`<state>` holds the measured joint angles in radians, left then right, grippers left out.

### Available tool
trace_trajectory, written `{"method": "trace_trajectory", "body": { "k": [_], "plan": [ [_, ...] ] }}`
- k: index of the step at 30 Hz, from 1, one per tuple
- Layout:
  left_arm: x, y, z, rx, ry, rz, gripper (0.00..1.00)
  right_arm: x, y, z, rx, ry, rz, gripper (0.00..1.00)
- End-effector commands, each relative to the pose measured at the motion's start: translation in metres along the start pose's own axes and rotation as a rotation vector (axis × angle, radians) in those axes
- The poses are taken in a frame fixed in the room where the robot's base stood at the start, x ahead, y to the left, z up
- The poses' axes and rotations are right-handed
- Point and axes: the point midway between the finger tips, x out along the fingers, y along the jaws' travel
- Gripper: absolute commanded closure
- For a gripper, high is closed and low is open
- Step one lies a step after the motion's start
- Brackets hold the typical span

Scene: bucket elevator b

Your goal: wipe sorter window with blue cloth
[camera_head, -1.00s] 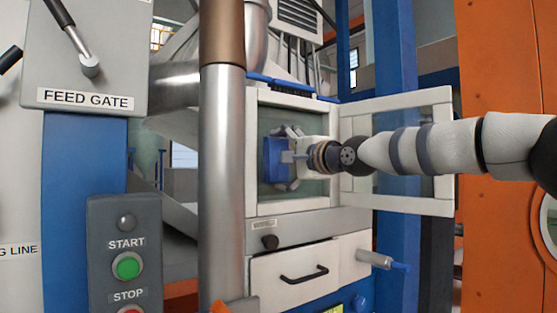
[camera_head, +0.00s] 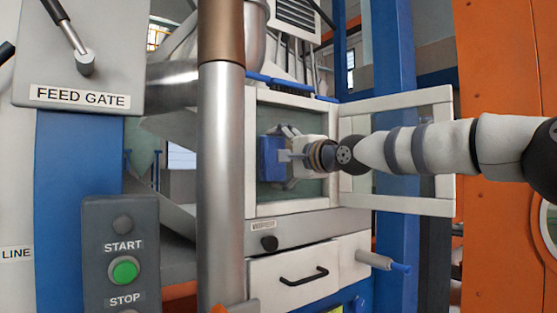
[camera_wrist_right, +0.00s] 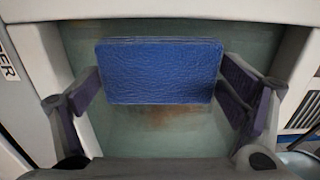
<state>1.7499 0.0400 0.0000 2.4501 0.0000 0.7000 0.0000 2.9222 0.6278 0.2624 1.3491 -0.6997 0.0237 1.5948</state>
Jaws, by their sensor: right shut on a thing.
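The sorter window (camera_head: 285,112) is a greenish pane in a white frame at the centre of the head view. My right gripper (camera_head: 286,157) is in front of it, shut on the folded blue cloth (camera_head: 268,160). In the right wrist view the cloth (camera_wrist_right: 160,72) lies flat between both fingers, over the upper middle of the pane (camera_wrist_right: 120,135). A brownish smudge (camera_wrist_right: 165,117) shows on the pane just below the cloth. I cannot tell whether the cloth touches the glass. My left gripper is not in view.
A white-framed door (camera_head: 405,203) stands open right of the window, behind my right arm. A metal pipe (camera_head: 221,180) rises close on the left. A start/stop box (camera_head: 121,250) stands at lower left.

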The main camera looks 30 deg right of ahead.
Motion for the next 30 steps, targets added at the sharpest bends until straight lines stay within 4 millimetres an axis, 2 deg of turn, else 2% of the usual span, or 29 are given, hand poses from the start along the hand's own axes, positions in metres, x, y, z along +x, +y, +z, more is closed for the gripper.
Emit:
{"method": "trace_trajectory", "body": {
  "k": [21,30],
  "plan": [
    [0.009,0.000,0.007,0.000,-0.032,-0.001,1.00,0.013,0.000,-0.001,0.002,0.000,0.000,0.33],
    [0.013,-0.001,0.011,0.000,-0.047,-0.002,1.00,0.013,0.003,-0.031,0.005,0.000,0.002,0.33]
  ]
}}
